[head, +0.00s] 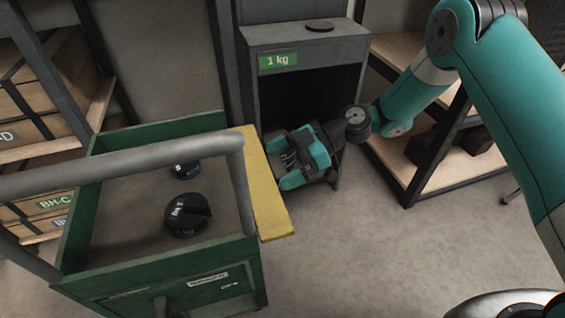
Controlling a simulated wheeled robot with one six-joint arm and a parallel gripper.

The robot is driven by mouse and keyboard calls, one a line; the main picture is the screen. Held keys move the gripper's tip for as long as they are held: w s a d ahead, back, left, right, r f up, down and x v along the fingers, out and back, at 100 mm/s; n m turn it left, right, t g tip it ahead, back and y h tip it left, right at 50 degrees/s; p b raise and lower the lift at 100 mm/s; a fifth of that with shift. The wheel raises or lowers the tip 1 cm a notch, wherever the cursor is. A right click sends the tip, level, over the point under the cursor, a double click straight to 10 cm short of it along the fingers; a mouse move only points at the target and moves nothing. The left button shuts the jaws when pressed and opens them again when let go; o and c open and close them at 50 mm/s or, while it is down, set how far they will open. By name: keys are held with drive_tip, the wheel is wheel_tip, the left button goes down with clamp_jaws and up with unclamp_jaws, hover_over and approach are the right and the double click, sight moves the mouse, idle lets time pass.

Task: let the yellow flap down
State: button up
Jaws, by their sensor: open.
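The yellow flap (264,190) is a long narrow panel along the right side of the green cart (76,222). Its face shows from above, and I cannot tell its exact tilt. My gripper (286,166) is teal and black and open, just right of the flap's middle, with its fingers pointing left towards it. I see nothing between the fingers. Whether a fingertip touches the flap is unclear.
Two dark round weights, one larger (188,214) and one smaller (186,170), lie in the cart. A grey cabinet (305,45) labelled "1 kg" stands behind my gripper.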

drive_tip(key=c, duration=1)
drive_tip(key=r+p, duration=0.1)
drive_tip(key=r+h+p, duration=0.1)
drive_tip(key=p, duration=0.1)
drive_tip(key=shift+a, duration=0.25)
drive_tip(key=shift+c, duration=0.5)
drive_tip(key=o, duration=1.1)
drive_tip(key=p+v, duration=0.5)
drive_tip(key=v, duration=1.2)
drive_tip(key=shift+s+r+p, duration=0.25)
drive_tip(key=shift+p, duration=0.1)
drive_tip(key=shift+d, duration=0.15)
